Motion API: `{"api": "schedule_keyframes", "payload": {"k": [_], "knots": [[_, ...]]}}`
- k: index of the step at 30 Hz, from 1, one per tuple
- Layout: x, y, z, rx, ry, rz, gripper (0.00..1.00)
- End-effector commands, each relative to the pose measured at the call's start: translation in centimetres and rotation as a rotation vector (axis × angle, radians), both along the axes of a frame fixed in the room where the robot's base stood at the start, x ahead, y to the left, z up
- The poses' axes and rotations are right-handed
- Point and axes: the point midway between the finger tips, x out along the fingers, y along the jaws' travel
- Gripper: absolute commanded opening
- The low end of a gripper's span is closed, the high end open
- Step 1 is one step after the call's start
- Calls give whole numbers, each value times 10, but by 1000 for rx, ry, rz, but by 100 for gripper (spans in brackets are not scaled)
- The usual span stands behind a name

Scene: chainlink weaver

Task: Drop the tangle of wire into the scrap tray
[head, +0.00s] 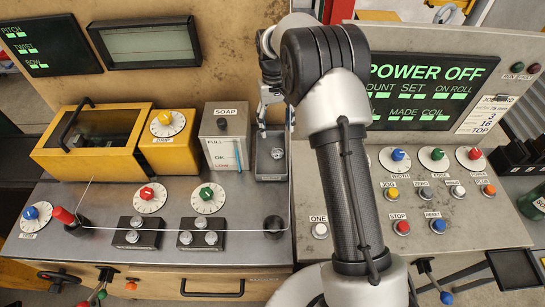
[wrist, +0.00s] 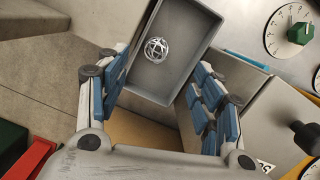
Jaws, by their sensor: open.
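The tangle of wire (wrist: 156,49) is a small silvery ball lying on the floor of the grey scrap tray (wrist: 190,22). In the head view the tangle (head: 277,153) is a small bright spot inside the tray (head: 270,177), right of the soap box. My gripper (wrist: 161,66) is open, its blue-padded fingers apart with nothing between them, above the near part of the tray. In the head view my gripper (head: 262,118) hangs over the tray's back end, partly hidden by my arm.
The soap box (head: 222,140) stands close left of the tray, with the yellow machine (head: 95,143) beyond it. A wire (head: 180,229) runs across the panel from the red-handled post to a dark post (head: 273,227). The control panel (head: 435,200) lies to the right.

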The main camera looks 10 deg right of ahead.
Motion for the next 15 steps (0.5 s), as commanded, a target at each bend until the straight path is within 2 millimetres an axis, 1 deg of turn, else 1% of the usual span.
{"api": "schedule_keyframes", "payload": {"k": [1, 7, 9, 12, 15], "knots": [[3, 0, 13, 0, -5, 0, 61], [9, 1, 53, 0, -5, 0, 61], [10, 1, 64, 0, -4, 0, 61], [12, 1, 74, 0, -2, 0, 61], [12, 1, 79, 0, 0, 0, 61]]}}
